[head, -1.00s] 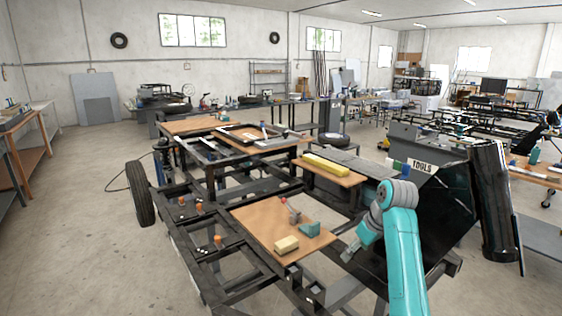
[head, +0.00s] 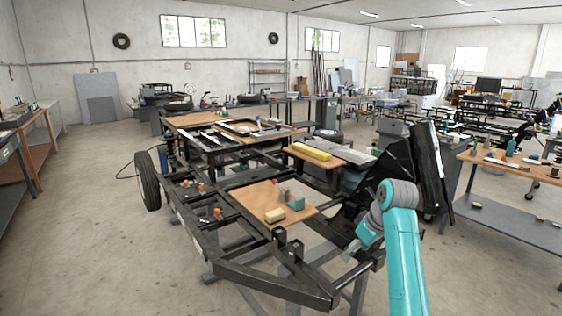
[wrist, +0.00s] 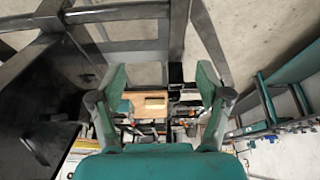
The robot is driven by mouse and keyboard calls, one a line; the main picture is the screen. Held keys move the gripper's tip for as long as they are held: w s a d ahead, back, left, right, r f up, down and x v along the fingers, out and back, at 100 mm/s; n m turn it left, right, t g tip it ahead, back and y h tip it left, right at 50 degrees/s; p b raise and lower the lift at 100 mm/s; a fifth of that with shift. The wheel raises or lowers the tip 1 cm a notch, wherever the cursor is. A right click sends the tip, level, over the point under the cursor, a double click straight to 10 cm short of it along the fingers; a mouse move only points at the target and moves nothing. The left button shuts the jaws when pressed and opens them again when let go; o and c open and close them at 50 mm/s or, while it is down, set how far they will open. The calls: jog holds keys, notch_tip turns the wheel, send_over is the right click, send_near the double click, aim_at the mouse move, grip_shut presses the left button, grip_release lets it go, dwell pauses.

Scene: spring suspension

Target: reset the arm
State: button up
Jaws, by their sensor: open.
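My teal arm stands at the lower right of the head view, its grey elbow joint bent. My gripper (wrist: 160,88) shows in the wrist view with its two teal fingers spread wide and nothing between them. The black vehicle frame (head: 262,273) lies in front and to the left of my arm. A wooden board (head: 250,198) on it carries a yellow block (head: 274,215) and a teal block (head: 296,204).
A black panel (head: 430,165) stands close behind my arm. A wheel (head: 147,180) is on the frame's left side. A workbench (head: 510,215) with tools stands at the right, and benches line the left wall. The concrete floor at the lower left is clear.

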jog(key=s+a+f+m+t, duration=0.1)
jog(key=s+f, duration=0.3)
jog(key=f, duration=0.7)
jog(key=s+a+f+m+t, duration=0.1)
jog(key=s+f, duration=0.3)
jog(key=f, duration=0.6)
jog(key=s+f+m+t+h, duration=0.1)
jog(key=s+f+t, duration=0.1)
jog(key=s+f, duration=0.55)
jog(key=s+f+m+t+h, duration=0.15)
jog(key=s+f, duration=0.35)
jog(key=s, duration=0.5)
jog(key=s+r+m+t, duration=0.2)
jog(key=s+r+t, duration=0.1)
jog(key=s, duration=1.8)
jog(key=s+r+t, duration=0.2)
jog(key=s+r, duration=1.4)
jog(key=r, duration=0.1)
jog(key=shift+s+a+m, duration=0.3)
jog(key=shift+a+m, duration=0.05)
jog(key=shift+t, duration=0.25)
